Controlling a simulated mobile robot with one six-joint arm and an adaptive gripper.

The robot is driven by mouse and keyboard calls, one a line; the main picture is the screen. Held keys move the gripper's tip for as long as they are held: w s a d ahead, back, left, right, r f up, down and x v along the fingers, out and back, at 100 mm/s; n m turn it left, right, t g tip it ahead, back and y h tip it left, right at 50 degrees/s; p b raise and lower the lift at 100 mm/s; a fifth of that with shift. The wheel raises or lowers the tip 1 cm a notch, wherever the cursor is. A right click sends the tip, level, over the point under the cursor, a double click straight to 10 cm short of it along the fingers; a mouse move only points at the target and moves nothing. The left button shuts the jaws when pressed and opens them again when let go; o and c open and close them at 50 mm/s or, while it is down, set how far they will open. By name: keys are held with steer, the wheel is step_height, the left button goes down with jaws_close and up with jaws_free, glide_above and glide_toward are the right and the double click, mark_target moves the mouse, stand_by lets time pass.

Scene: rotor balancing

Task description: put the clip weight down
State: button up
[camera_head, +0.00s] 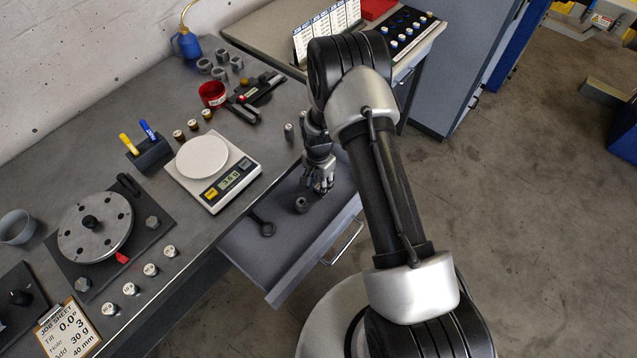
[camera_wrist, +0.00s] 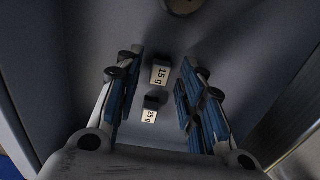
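My gripper (camera_head: 320,186) is over the open drawer (camera_head: 285,250) at the front of the bench, pointing down. In the wrist view my gripper (camera_wrist: 158,95) is open, with its blue-padded fingers well apart. Two small dark clip weights show between and beyond the fingers: one labelled 15 g (camera_wrist: 160,74) and one labelled 25 g (camera_wrist: 150,114). They appear to lie on the drawer floor, and neither touches a finger. In the head view both weights are hidden by my gripper.
The white scale (camera_head: 213,170), the rotor disc (camera_head: 95,226) and several labelled small weights (camera_head: 150,269) stand on the bench. The drawer handle (camera_head: 344,243) sticks out in front.

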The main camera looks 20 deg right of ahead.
step_height(320, 180, up, 13)
steer(key=p, duration=0.4)
step_height(320, 180, up, 10)
steer(key=n, duration=0.2)
glide_above(318, 186)
steer(key=s+r+n+t, duration=0.1)
steer(key=s+r, duration=0.2)
steer(key=r, duration=0.4)
steer(key=s+r+n+t, duration=0.1)
steer(key=s+r, duration=0.3)
steer(key=r, duration=0.2)
steer(key=s+r+n+t, duration=0.1)
steer(key=s+r+n, duration=0.2)
steer(key=s, duration=0.7)
steer(key=s+r+n+t, duration=0.1)
steer(key=s+r+n, duration=0.2)
steer(key=s+r, duration=0.5)
steer(key=s, duration=0.3)
steer(key=shift+r+n+t, duration=0.15)
steer(key=shift+n+t, duration=0.15)
steer(key=shift+n, duration=0.1)
